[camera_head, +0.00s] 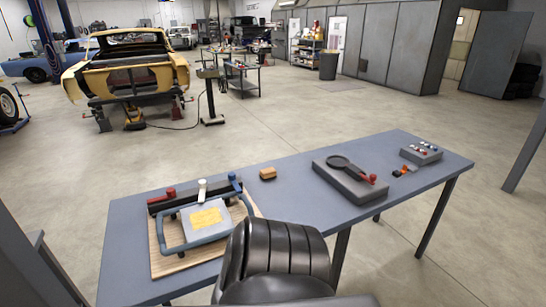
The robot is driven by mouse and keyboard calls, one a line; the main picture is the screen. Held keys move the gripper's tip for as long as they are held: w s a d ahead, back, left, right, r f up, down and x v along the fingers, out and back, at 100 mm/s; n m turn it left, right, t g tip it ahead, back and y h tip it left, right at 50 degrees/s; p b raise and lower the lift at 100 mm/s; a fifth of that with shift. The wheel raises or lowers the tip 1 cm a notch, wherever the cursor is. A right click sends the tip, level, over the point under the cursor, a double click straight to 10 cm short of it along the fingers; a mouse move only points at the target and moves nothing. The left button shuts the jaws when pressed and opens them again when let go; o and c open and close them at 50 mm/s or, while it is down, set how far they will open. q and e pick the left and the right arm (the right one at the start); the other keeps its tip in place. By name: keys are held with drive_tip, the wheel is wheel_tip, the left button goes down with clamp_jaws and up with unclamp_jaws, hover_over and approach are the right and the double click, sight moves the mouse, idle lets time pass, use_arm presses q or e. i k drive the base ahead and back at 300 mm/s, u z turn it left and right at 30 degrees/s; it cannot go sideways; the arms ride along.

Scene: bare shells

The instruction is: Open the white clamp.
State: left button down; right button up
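The white clamp (202,190) is a short upright white handle between a red one (170,193) and a blue one (234,181). All three stand along a dark bar (185,203) at the back of a fixture on the left part of the table. In front of the bar, a blue tubular frame (166,237) surrounds a pale grey plate with a yellow label (206,217). The fixture rests on a wooden board (168,265). Whether the clamp is locked is too small to tell. Neither of my grippers shows in this view.
A black ribbed seat-like shape (275,250) overlaps the front edge. Open floor lies behind.

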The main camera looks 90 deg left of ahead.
sight(202, 183)
drive_tip(key=k, duration=0.55)
drive_tip(key=u, duration=1.9)
